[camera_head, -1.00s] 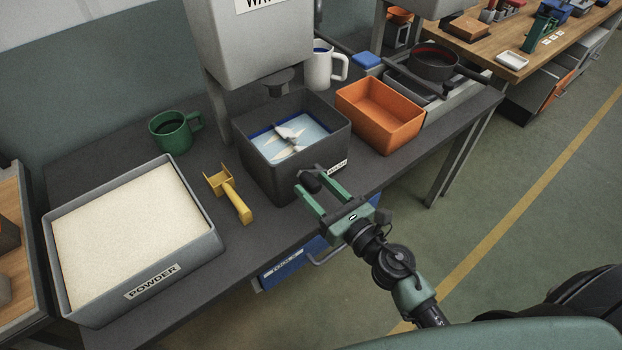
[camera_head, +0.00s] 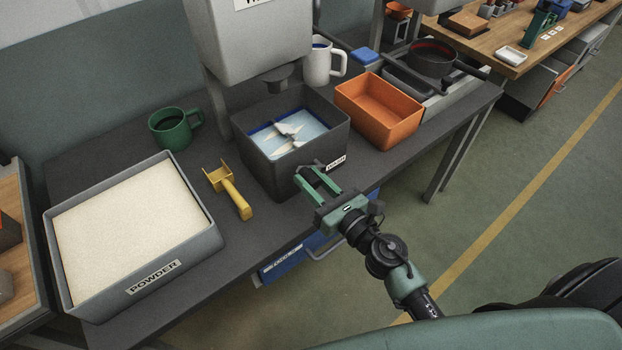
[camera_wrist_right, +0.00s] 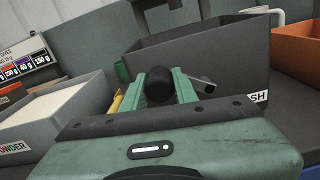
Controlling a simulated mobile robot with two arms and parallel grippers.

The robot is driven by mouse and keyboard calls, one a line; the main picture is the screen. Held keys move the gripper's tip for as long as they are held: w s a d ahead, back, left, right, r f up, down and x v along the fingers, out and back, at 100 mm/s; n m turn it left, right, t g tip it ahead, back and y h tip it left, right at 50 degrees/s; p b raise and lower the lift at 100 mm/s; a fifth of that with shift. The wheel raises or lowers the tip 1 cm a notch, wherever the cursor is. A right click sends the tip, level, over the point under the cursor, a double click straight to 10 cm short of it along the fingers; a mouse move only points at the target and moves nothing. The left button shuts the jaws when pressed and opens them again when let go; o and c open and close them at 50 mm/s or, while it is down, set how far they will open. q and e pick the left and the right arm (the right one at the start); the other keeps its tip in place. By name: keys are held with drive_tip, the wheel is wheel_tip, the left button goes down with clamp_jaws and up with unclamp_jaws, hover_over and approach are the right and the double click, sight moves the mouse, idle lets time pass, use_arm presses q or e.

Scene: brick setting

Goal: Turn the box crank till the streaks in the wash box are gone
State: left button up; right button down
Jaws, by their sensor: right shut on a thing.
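The dark grey wash box (camera_head: 262,165) stands on the bench under a grey dispenser. My right gripper (camera_head: 314,180) is at the front of the wash box, shut on the black knob of the box crank. In the right wrist view the crank knob (camera_wrist_right: 159,86) sits between the green fingers, and a metal crank arm (camera_wrist_right: 206,84) shows to its right. My left gripper is not in view.
A grey powder box (camera_head: 190,262) stands at the left, with a yellow scoop (camera_head: 236,198) and green mug (camera_head: 172,131) nearby. An orange bin (camera_head: 372,112) stands close to the wash box's right. A white jug (camera_head: 318,66) is behind.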

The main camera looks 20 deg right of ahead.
sight(319, 169)
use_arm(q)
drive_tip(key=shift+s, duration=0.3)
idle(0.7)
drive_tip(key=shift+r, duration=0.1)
use_arm(e)
drive_tip(key=shift+r, duration=0.1)
drive_tip(key=shift+w+d+r+m+p, duration=0.1)
drive_tip(key=shift+d+r+m+p, duration=0.1)
drive_tip(key=shift+r+m+p, duration=0.25)
drive_tip(key=shift+w+d+r+m+p, duration=0.1)
drive_tip(key=shift+d+r+m+p, duration=0.15)
drive_tip(key=shift+m, duration=0.4)
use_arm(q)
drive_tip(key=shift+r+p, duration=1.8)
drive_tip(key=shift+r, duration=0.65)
use_arm(e)
drive_tip(key=w+d+m, duration=0.2)
drive_tip(key=d+m, duration=0.3)
drive_tip(key=m, duration=0.5)
drive_tip(key=w+d+f+m, duration=0.1)
drive_tip(key=d+m, duration=0.4)
drive_tip(key=m, duration=0.5)
drive_tip(key=shift+w+d, duration=0.35)
drive_tip(key=shift+w, duration=0.05)
drive_tip(key=shift+f, duration=0.1)
